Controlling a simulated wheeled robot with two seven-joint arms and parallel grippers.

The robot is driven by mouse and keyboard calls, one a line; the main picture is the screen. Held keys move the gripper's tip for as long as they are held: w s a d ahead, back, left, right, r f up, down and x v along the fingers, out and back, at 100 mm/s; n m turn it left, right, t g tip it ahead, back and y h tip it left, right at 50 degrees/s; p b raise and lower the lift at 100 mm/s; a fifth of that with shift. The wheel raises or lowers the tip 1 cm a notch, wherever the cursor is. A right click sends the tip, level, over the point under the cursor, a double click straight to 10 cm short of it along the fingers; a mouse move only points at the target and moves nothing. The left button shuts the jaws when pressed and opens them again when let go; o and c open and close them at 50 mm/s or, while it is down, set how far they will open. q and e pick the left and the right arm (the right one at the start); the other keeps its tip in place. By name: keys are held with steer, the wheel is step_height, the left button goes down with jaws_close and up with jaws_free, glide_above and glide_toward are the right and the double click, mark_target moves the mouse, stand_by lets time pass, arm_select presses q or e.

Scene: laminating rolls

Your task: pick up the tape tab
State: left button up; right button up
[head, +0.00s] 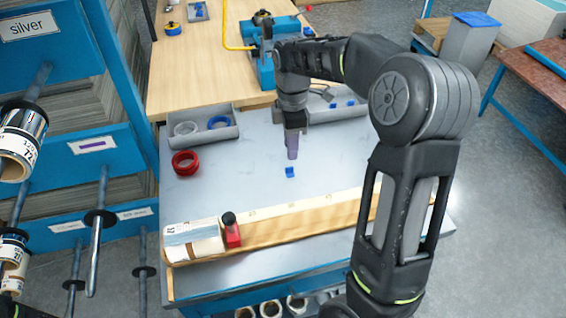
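A small blue piece, which looks like the tape tab (290,172), lies on the bare grey top of the work table (240,175). My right gripper (292,155) points down just behind and above it in the head view, and a small gap shows between them. Its purplish fingers appear as one narrow shape, so I cannot tell whether they are open or shut. I see nothing hanging from the fingertips. My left gripper is not in view.
A wooden bar (300,220) lies along the front, with a printed roll (194,243) and a red block (232,237) with a black knob. A red tape ring (185,162) and a grey tray (204,138) are at left. A blue rack (95,150) stands far left.

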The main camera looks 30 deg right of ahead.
mark_target(290, 170)
steer(key=shift+s, duration=0.1)
steer(key=shift+f, duration=1.3)
steer(key=shift+f, duration=0.15)
steer(key=f+p, duration=0.1)
steer(key=f, duration=0.4)
steer(key=shift+w, duration=0.2)
steer(key=shift+c, duration=0.5)
steer(key=shift+a, duration=0.1)
jaws_close()
